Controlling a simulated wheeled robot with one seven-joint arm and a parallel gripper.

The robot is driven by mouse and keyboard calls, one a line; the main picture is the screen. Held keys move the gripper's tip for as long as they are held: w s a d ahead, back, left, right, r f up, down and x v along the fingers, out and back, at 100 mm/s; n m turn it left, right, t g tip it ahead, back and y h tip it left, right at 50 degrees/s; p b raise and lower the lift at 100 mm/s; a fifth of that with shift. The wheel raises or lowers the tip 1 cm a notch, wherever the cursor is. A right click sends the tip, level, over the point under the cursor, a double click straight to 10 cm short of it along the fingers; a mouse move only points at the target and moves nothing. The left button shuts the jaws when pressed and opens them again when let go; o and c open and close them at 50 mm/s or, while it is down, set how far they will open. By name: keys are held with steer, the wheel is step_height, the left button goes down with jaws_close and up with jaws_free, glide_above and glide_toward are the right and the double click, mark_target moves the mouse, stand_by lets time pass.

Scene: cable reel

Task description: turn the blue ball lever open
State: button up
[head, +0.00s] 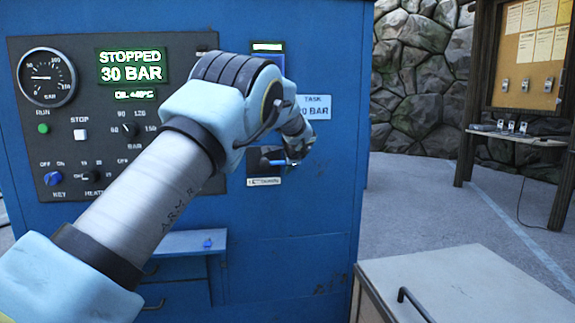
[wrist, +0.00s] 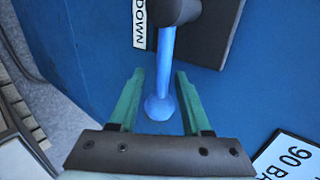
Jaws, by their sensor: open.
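The blue ball lever (wrist: 165,60) hangs from a dark round hub on a black plate in the wrist view, with its ball (wrist: 158,107) at the near end. My gripper (wrist: 160,73) is open, with one green finger on each side of the lever and ball. Gaps show between the fingers and the lever, and I see no contact. In the head view the lever (head: 267,162) lies roughly level on its black plate, and my gripper (head: 296,153) is at its right end, partly hidden by my wrist.
The blue cabinet (head: 310,220) carries a gauge (head: 46,77) and a display (head: 132,66) reading STOPPED 30 BAR. A task sign (head: 314,108) is just above my gripper. A pale box (head: 450,285) with a dark handle stands front right. Open floor lies beyond.

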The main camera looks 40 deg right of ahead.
steer(key=b+v, duration=0.3)
steer(key=v, duration=0.7)
steer(key=shift+s+r, duration=0.25)
steer(key=shift+s, duration=0.05)
steer(key=shift+a, duration=0.15)
